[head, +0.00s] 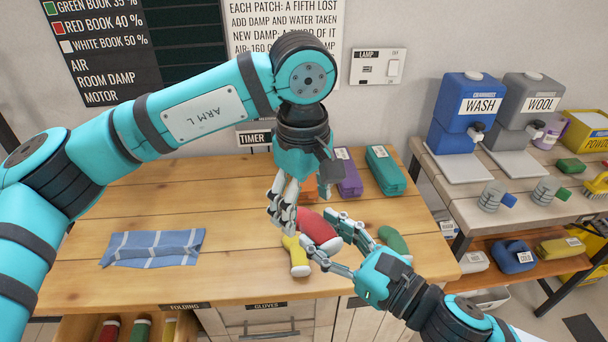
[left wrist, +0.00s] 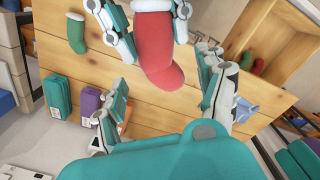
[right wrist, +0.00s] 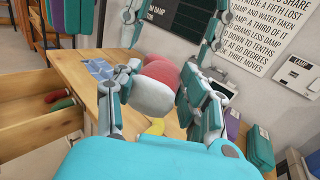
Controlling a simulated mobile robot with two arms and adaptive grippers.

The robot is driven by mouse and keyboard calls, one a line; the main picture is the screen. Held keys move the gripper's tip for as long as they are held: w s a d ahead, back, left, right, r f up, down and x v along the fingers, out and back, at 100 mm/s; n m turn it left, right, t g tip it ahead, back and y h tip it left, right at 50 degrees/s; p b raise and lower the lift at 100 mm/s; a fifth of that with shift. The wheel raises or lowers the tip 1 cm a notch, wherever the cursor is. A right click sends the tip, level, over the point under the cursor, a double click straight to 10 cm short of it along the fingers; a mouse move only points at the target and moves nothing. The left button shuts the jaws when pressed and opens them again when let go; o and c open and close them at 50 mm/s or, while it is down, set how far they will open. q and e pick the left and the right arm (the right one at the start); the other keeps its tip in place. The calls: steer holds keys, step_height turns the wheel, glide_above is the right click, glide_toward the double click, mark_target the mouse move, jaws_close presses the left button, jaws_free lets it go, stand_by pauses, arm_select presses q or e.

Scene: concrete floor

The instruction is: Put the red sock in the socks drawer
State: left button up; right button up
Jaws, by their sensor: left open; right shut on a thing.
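The red sock (head: 318,226) is held above the wooden table, with its pale cuff in my right gripper (head: 319,231). The right wrist view shows the sock (right wrist: 155,90) between both fingers. My left gripper (head: 283,207) is open beside it; in the left wrist view the red toe (left wrist: 163,77) points between its spread fingers, with no clear contact. An open drawer (right wrist: 35,130) at the left in the right wrist view holds socks. Its contents, red, green and yellow, also show at the head view's lower left. I cannot read a label on it.
A yellow sock (head: 297,256) and a green sock (head: 393,241) lie on the table. A blue striped cloth (head: 153,248) lies at the left, and purple (head: 348,178) and teal (head: 385,170) bundles stand at the back. The table between cloth and grippers is clear.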

mark_target(305, 216)
arm_select(q)
steer(key=shift+f, duration=1.8)
steer(key=c, duration=1.2)
arm_select(e)
steer(key=o, duration=1)
steer(key=shift+d+f, duration=0.1)
